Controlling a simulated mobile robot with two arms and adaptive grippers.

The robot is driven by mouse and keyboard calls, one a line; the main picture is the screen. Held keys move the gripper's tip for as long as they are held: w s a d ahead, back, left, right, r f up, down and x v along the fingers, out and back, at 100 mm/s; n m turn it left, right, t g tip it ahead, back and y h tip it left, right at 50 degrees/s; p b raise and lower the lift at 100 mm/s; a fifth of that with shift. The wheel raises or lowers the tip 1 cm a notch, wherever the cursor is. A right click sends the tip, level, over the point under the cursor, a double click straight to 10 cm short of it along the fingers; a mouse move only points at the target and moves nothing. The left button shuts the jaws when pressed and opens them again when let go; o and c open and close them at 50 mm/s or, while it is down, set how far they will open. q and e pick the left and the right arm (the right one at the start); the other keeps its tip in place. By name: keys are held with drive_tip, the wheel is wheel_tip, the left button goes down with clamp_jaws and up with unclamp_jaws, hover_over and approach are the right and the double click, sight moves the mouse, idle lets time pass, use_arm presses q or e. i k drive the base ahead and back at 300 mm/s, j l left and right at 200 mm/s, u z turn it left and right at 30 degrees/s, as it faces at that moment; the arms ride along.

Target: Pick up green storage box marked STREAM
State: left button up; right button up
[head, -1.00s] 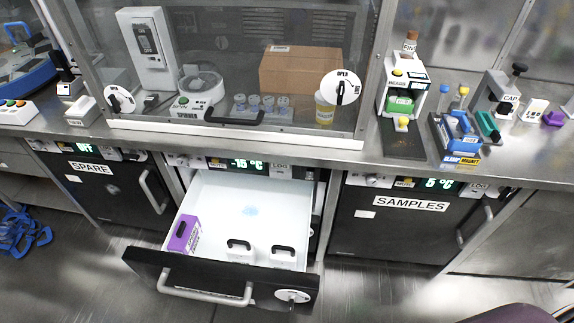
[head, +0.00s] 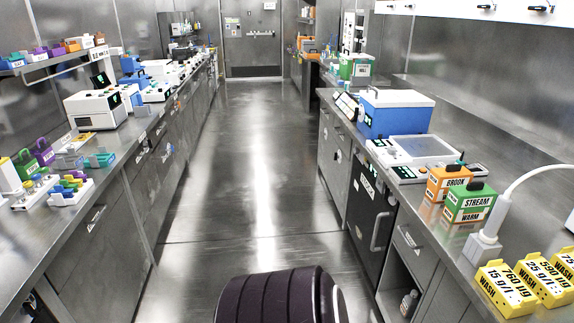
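The green storage box marked STREAM (head: 470,204) stands on the right-hand steel counter in the head view. It has a black handle on top and a white label that also reads WARM. An orange box marked BROOK (head: 447,182) stands just behind it and to its left, close to it. Neither of my grippers shows in the head view.
Yellow WASH boxes (head: 507,289) stand in front of the STREAM box, and a white device with a curved cable (head: 484,248) is beside it. The aisle floor (head: 254,190) is clear.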

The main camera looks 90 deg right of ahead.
sight(472, 202)
drive_tip(key=z, duration=4)
drive_tip(key=i+j+u, duration=0.3)
drive_tip(key=i+j, duration=0.05)
drive_tip(key=i, duration=0.05)
